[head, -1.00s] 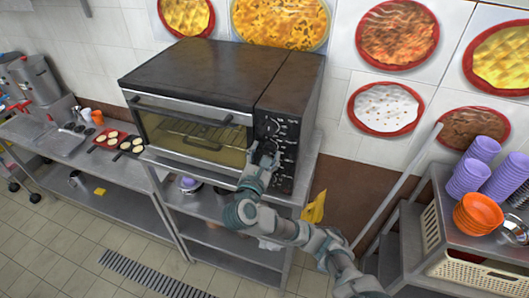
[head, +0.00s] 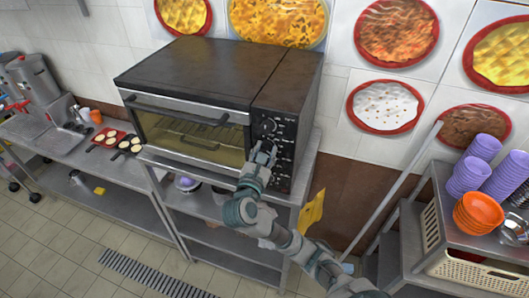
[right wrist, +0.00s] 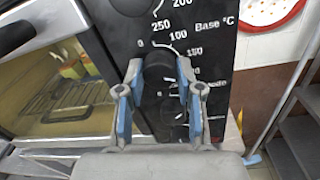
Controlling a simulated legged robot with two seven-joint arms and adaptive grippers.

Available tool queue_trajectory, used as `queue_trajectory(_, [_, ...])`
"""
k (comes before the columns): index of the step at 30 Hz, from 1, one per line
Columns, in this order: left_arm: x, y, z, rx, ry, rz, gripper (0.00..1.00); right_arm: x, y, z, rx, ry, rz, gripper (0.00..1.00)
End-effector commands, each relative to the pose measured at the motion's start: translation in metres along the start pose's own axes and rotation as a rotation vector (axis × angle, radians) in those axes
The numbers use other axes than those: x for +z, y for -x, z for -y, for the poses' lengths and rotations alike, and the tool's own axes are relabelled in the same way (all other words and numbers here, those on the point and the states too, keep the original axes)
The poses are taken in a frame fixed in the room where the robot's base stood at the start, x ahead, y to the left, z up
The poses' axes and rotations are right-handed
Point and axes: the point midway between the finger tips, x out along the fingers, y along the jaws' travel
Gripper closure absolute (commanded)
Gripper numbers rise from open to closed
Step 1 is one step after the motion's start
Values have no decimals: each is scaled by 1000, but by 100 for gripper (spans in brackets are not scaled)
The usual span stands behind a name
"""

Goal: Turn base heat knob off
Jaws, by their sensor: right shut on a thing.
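The oven (head: 195,115) stands on a metal bench, with a black control panel (head: 290,110) on its right side. My right gripper (head: 263,150) is at the middle of this panel. In the right wrist view its two fingers (right wrist: 161,82) are closed on the sides of a dark round knob (right wrist: 158,68). The white "Base °C" label (right wrist: 215,21) is just above and right of this knob, with scale numbers around it. The pointer of the held knob cannot be made out. Another knob (head: 268,126) is above the gripper. My left gripper is not in view.
The oven's glass door (head: 190,140) is shut, with a handle bar across its top. A shelf with purple bowls (head: 483,148) and orange bowls (head: 478,212) stands at the right. A yellow cloth-like thing (head: 312,211) hangs by the bench.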

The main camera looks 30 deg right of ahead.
Motion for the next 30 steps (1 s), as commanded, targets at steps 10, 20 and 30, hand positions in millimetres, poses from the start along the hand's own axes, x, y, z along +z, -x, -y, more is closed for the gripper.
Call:
queue_trajectory(10, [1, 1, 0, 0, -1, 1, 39, -2, 1, -1, -5, 291, -25, 99])
queue_trajectory(20, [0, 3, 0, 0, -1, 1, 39, -2, 0, -2, -9, 606, -40, 99])
queue_trajectory(30, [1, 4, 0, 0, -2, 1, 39, -2, 0, -4, -14, 930, -56, 99])
